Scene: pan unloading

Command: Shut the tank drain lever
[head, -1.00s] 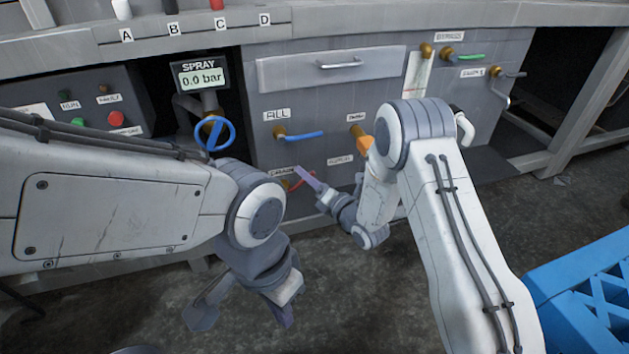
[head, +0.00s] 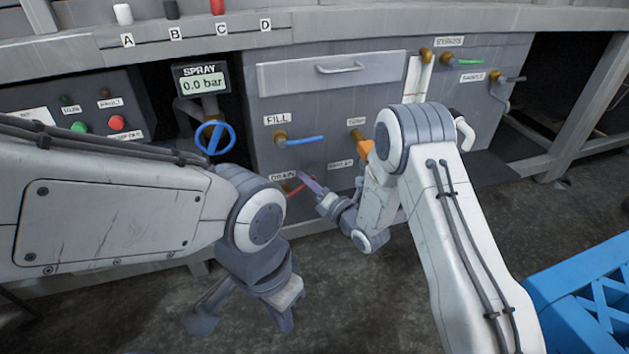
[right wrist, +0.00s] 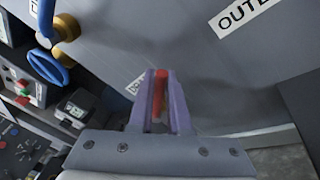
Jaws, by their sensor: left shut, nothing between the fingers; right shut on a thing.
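The red drain lever (head: 296,190) is low on the grey tank front, by the DRAIN label (head: 283,176). My right gripper (head: 309,183) is at the lever, coming from the right. In the right wrist view, the red lever (right wrist: 161,80) lies between the two purple fingers (right wrist: 160,95), which are shut on it. The finger and the arm partly hide the lever, and its exact angle is hard to tell. My left gripper (head: 284,320) hangs low in front of the tank, shut and empty, away from the lever.
The blue fill lever (head: 305,139) is just above, and a blue spray handwheel (head: 214,137) stands to the left. A drawer (head: 335,69) is higher up. A blue crate (head: 585,290) is at the lower right. The floor between my arms is clear.

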